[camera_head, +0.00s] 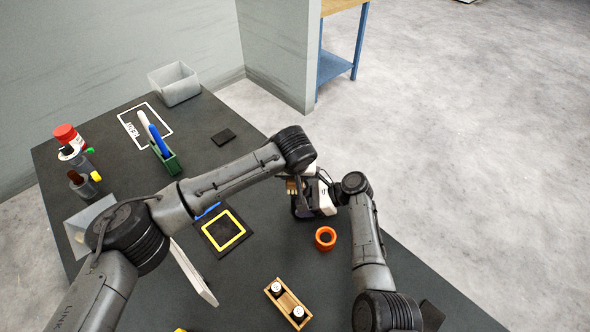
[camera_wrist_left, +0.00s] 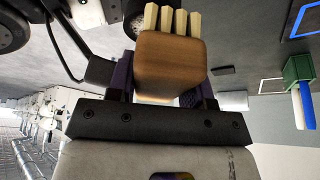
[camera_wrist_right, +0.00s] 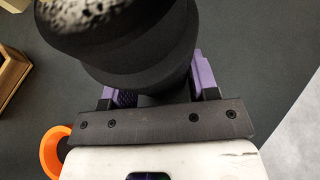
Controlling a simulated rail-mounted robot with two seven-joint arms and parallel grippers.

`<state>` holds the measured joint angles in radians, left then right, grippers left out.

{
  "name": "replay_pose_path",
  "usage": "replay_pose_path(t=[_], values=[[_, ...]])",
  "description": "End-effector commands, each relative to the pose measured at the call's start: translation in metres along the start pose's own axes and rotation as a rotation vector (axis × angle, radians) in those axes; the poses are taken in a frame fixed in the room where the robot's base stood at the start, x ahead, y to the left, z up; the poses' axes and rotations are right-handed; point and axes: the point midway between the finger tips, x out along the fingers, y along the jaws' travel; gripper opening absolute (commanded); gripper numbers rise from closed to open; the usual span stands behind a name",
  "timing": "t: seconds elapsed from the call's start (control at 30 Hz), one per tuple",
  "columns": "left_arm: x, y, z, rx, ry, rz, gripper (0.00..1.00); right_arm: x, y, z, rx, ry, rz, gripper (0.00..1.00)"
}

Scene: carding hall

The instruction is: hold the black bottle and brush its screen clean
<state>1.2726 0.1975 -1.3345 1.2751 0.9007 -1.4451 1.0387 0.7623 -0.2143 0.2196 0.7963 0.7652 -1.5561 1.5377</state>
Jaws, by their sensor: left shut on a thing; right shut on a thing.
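My left gripper (camera_wrist_left: 165,88) is shut on a brush, a brown wooden block (camera_wrist_left: 172,62) with cream bristle tufts (camera_wrist_left: 172,20) pointing away from the jaws. In the head view the brush (camera_head: 291,186) shows small below the left wrist. My right gripper (camera_wrist_right: 155,92) is shut on the black bottle (camera_wrist_right: 140,55). The bottle's round screen (camera_wrist_right: 85,12) is at the upper left of the right wrist view, speckled with white, and cut by the frame edge. Both grippers are close together over the table's right side; whether bristles touch screen is hidden.
An orange ring (camera_head: 325,238) and a wooden rack (camera_head: 276,291) with two white-topped items stand near the right arm. A yellow-framed dark pad (camera_head: 207,236), green holder (camera_head: 168,166), black tile (camera_head: 223,137) and grey bin (camera_head: 174,90) lie farther left. Jars (camera_head: 66,134) line the left edge.

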Motion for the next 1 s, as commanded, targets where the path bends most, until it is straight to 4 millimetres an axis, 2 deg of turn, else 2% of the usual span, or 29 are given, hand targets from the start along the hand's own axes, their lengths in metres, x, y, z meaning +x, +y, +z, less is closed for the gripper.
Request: replay_pose_path(t=[0.37, 0.8, 1.0], values=[[-0.001, 0.006, 0.005, 0.003, 0.000, 0.004, 0.28, 0.000, 0.000, 0.002, -0.002, -0.001, 0.000, 0.12], [-0.010, 0.034, 0.030, 0.012, -0.005, 0.017, 0.27, 0.004, 0.000, 0.005, -0.003, 0.000, 0.004, 0.12], [-0.011, 0.034, 0.030, 0.014, -0.006, 0.015, 0.27, 0.004, 0.000, 0.005, -0.003, 0.002, 0.003, 0.12]])
